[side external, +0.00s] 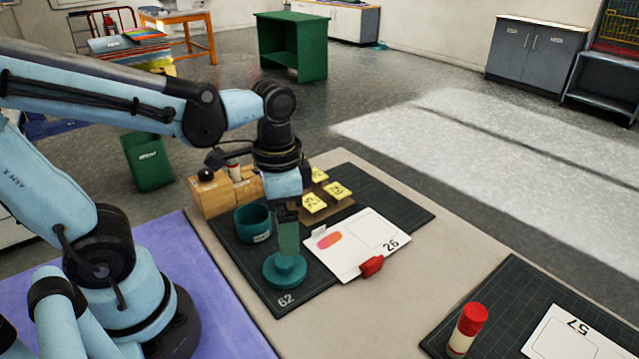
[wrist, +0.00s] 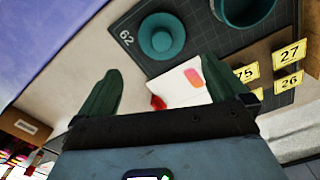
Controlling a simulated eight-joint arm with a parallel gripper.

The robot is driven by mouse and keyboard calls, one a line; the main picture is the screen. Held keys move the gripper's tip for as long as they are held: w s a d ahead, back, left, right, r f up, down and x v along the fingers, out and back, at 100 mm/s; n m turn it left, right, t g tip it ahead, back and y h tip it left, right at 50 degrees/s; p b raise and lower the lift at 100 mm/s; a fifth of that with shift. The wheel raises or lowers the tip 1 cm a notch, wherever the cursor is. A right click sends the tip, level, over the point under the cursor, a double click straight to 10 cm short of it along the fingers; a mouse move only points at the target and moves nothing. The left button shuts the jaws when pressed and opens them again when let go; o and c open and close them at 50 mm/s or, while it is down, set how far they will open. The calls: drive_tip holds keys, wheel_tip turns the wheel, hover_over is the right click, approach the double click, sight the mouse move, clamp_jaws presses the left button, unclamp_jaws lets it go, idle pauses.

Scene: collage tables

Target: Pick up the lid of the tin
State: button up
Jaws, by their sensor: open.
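The teal round lid (side external: 285,272) with a small knob lies knob-up on the dark mat near the number 62. It also shows whole in the wrist view (wrist: 161,46), just beyond the gap between my fingertips. The teal tin (side external: 253,224) stands apart from the lid, open at the top; part of it shows at the top of the wrist view (wrist: 244,14). My gripper (side external: 288,252) points down over the lid with green fingers. In the wrist view the fingers (wrist: 163,72) are spread apart with nothing between them. The exact gap to the lid is unclear.
A white card (side external: 355,245) with a red clip (side external: 372,266) lies right of the lid. Yellow number tags (side external: 325,195) sit behind it. A wooden block holder (side external: 212,192) stands behind the tin. A red-capped bottle (side external: 467,328) stands at the front right.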

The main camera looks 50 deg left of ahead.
hover_over(284, 261)
drive_tip(key=shift+w+d+f, duration=0.1)
drive_tip(key=shift+f, duration=1.1)
drive_tip(key=shift+w+d+f, duration=0.1)
drive_tip(key=shift+f, duration=1.05)
drive_tip(key=shift+s+a+f, duration=0.1)
drive_tip(key=shift+a+f, duration=0.05)
drive_tip(key=shift+f, duration=1.2)
drive_tip(key=shift+s+a+f, duration=0.1)
drive_tip(key=shift+f, duration=1.25)
drive_tip(key=shift+c, duration=0.3)
drive_tip(key=c, duration=0.8)
drive_tip(key=shift+o, duration=0.2)
drive_tip(key=shift+r, duration=0.1)
